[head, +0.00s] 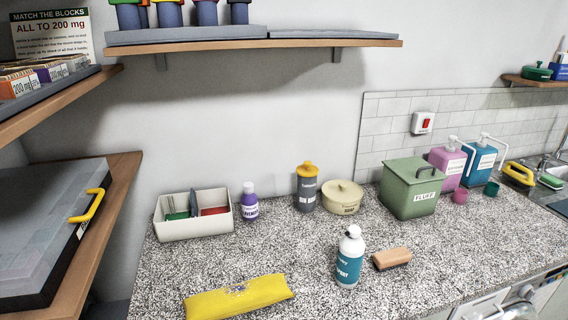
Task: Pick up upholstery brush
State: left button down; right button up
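A small brush (391,258) with a tan, wood-coloured block back lies on the speckled counter (300,262), right of the white spray bottle. It looks like the upholstery brush; it carries no label that I can read. Its dark bristle side faces mostly down and is largely hidden. Neither of my grippers shows in the head view, so nothing of mine is near the brush here.
A white bottle with a teal label (349,257) stands close left of the brush. A green lidded bin (411,189) stands behind it. A yellow pouch (238,297) lies at the front left. A white divided tray (193,228) sits at the back left. Counter right of the brush is clear.

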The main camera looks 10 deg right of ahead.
aim_at(390, 258)
jog(key=l+u, duration=0.2)
jog(key=l, duration=0.5)
jog(key=k+l+u, duration=0.2)
jog(key=l, duration=0.5)
jog(key=i, duration=0.05)
